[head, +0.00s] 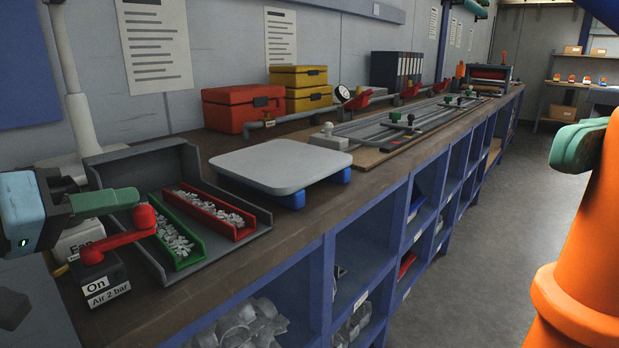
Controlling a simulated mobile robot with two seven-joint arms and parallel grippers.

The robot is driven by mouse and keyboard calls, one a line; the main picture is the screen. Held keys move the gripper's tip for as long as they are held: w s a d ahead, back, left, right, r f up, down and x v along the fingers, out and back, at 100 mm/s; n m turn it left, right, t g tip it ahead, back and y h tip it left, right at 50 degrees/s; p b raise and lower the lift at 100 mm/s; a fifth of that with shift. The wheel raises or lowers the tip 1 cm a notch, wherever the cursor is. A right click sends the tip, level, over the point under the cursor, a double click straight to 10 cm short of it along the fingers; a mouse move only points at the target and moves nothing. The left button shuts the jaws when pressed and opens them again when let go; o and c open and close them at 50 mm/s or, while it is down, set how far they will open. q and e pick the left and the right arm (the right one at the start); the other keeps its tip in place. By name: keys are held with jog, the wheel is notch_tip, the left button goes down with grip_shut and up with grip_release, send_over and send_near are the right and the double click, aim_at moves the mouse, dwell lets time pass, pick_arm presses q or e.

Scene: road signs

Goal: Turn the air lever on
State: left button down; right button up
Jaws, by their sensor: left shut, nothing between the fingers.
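The air lever (122,239) is a red arm with a round red knob (144,217). It sits on a dark box (92,280) labelled "On" and "Air 2 bar" at the bench's near left. The arm lies roughly flat, its knob end pointing right. My left gripper (130,198), a pale blue body with green fingers, is shut and empty. Its fingertips are right at the knob, just above and behind it in the picture; I cannot tell whether they touch. My right gripper is not in view.
A grey tray (205,256) with green and red bins of small metal parts stands right of the lever. Behind the lever is a box labelled "Fan" (80,243). A grey plate on blue supports (280,163) stands farther along. A large orange shape (580,270) fills the right edge.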

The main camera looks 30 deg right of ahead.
aim_at(116, 238)
pick_arm(q)
jog(key=shift+s+a+m+g+h, duration=0.1)
jog(key=shift+s+m+g+h, duration=0.3)
jog(key=shift+m+g, duration=0.9)
jog(key=shift+s+a+m+g+h, duration=0.1)
jog(key=shift+s+m+g, duration=0.65)
jog(key=shift+g, duration=0.95)
jog(key=shift+s+a+m+g+h, duration=0.15)
jog(key=shift+s+m+g, duration=0.25)
jog(key=shift+m+g, duration=0.95)
jog(key=shift+d+r, duration=0.1)
jog(key=shift+r, duration=0.05)
jog(key=shift+w+r, duration=0.2)
jog(key=shift+w, duration=0.05)
jog(key=w+r, duration=0.2)
jog(key=shift+r, duration=0.35)
jog(key=v, duration=1)
jog(key=shift+w+f, duration=0.2)
jog(key=shift+w, duration=0.1)
